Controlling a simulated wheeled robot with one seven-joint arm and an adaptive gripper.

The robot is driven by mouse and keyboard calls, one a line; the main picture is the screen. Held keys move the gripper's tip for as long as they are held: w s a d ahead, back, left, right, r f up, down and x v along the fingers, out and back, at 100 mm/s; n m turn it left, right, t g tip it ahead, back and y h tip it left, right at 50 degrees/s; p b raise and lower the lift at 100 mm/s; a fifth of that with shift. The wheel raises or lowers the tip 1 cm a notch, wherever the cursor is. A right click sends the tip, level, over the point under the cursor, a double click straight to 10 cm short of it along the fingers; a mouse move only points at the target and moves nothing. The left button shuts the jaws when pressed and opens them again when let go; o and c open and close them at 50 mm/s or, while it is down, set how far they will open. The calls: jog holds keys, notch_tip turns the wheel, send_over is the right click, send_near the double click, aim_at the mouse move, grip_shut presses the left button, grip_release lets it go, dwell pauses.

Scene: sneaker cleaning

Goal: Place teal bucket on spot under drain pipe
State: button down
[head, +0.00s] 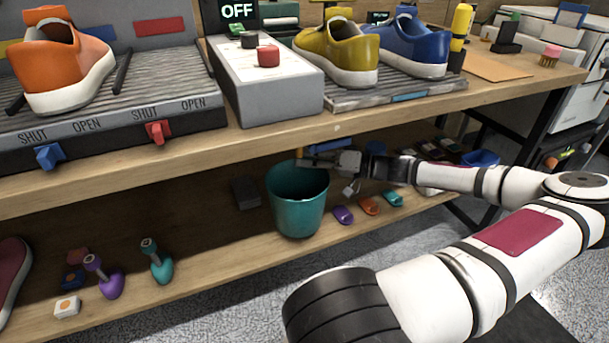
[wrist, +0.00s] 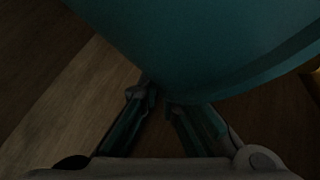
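The teal bucket (head: 298,203) is upright on the lower shelf, near its front edge, below the grey box. My gripper (head: 335,162) reaches in from the right to the bucket's upper right rim. In the wrist view, the bucket's teal wall (wrist: 205,45) fills the top, and my gripper's two fingers (wrist: 162,98) converge close to it. Their tips are dark and partly covered there, so I cannot tell whether they grip the bucket. I cannot make out the drain pipe or the spot under it.
The upper shelf (head: 140,158) hangs low over the bucket and my arm. A dark block (head: 245,193) lies left of the bucket. Small purple (head: 343,215), orange (head: 368,206) and teal (head: 393,199) items lie to its right. Purple (head: 110,284) and teal (head: 161,266) handled tools stand farther left.

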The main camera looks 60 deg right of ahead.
jog(key=shift+w+d+f+b, duration=0.1)
jog(key=shift+w+f+b, duration=0.1)
jog(key=shift+f+b, duration=0.3)
jog(key=shift+w+d+f+b, duration=0.15)
jog(key=shift+w+f+b, duration=0.15)
jog(key=shift+f, duration=0.4)
jog(key=shift+w+d+f+b, duration=0.1)
jog(key=shift+w+f+b, duration=0.05)
jog(key=shift+f+b, duration=0.4)
jog(key=shift+f, duration=0.2)
jog(key=c, duration=1.8)
grip_release()
jog(key=p+v, duration=0.4)
jog(key=v, duration=0.8)
jog(key=shift+r+p, duration=0.15)
jog(key=shift+p, duration=0.2)
